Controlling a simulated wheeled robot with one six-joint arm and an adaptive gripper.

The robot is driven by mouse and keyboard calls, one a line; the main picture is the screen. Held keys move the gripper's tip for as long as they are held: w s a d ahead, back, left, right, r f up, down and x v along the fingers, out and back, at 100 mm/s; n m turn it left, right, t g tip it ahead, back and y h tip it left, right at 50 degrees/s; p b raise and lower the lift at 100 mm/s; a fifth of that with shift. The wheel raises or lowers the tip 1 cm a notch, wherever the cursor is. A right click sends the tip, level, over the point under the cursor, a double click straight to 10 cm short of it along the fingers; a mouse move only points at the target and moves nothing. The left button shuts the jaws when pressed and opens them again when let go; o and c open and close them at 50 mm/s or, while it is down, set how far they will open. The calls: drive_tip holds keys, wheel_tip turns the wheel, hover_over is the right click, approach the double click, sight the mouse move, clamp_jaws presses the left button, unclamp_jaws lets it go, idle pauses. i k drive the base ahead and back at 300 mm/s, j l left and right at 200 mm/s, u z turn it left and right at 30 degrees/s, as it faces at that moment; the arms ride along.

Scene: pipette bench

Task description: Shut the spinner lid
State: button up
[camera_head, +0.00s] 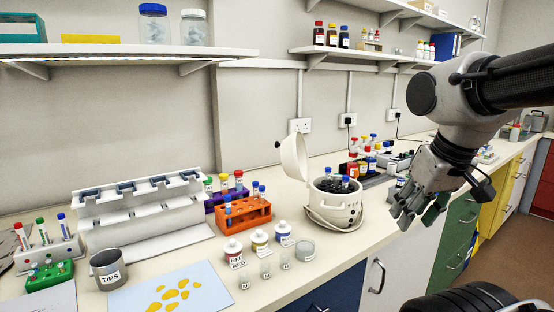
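The spinner (335,207) is a round cream-white machine on the bench, near its front edge. Its lid (294,157) stands open, tilted up and back on the left side, with a dark knob at its upper left. Several blue-capped tubes sit in the dark rotor (337,185) inside. My gripper (418,219) hangs to the right of the spinner, in front of the bench edge, apart from the lid and the spinner. Its fingers point down and appear spread, with nothing seen between them.
An orange rack (244,217) with tubes stands left of the spinner. Labelled jars (259,240) and small vials (266,268) stand at its front left. Several colour-capped bottles (369,165) are behind it on the right. Shelves (130,52) run along the wall above.

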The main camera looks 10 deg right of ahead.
sight(295, 161)
drive_tip(key=k+j+z, duration=0.15)
drive_tip(key=k+j, duration=0.25)
drive_tip(key=k+j+z, duration=0.1)
drive_tip(key=k+j, duration=0.2)
drive_tip(key=k, duration=0.65)
drive_tip(key=i+j+u, duration=0.15)
drive_tip(key=i+j, duration=0.2)
drive_tip(key=i+j+u, duration=0.15)
drive_tip(key=i, duration=0.45)
drive_tip(key=j, duration=0.1)
